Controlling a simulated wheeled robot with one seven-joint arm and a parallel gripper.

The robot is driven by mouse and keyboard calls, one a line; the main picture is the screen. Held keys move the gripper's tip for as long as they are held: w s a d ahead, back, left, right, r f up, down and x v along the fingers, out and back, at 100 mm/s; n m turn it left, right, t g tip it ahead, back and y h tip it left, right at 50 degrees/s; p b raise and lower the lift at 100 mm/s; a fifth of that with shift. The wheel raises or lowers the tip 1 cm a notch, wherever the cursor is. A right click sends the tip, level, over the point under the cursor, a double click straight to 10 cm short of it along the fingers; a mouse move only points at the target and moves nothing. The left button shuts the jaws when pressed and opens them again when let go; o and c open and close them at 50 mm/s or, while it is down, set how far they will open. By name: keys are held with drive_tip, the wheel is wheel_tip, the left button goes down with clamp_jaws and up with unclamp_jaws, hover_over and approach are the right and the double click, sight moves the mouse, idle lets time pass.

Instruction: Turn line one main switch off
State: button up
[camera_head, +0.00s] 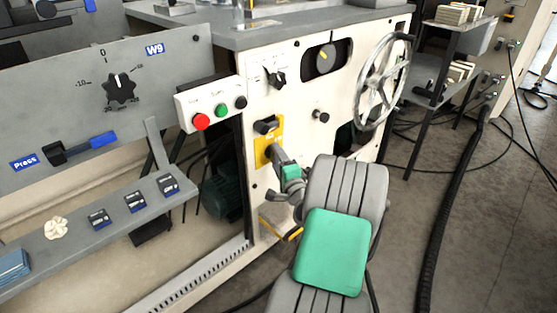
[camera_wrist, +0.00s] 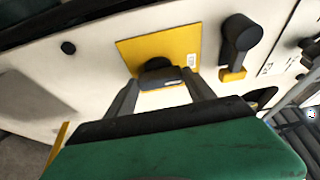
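A yellow plate (camera_head: 262,148) with a black switch is on the white cabinet's front, left of centre in the head view. In the wrist view the yellow plate (camera_wrist: 185,48) is at upper centre, and its black switch knob (camera_wrist: 156,66) lies between my fingers. My gripper (camera_head: 273,154) is at this plate and hides most of the knob in the head view. In the wrist view my gripper (camera_wrist: 163,92) has its fingers apart, one each side of the knob; contact is unclear. The switch's markings are not readable.
A black handle (camera_head: 266,126) sits just above my gripper; it also shows in the wrist view (camera_wrist: 240,36). A box with red, green and black buttons (camera_head: 214,109) juts out to the upper left. A handwheel (camera_head: 384,82) is to the right. Open floor lies right.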

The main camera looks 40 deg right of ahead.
drive_tip(key=o, duration=0.4)
drive_tip(key=shift+o, duration=0.2)
drive_tip(key=p+v, duration=0.1)
drive_tip(key=v, duration=0.6)
drive_tip(key=shift+s+a, duration=0.15)
drive_tip(key=shift+s, duration=0.25)
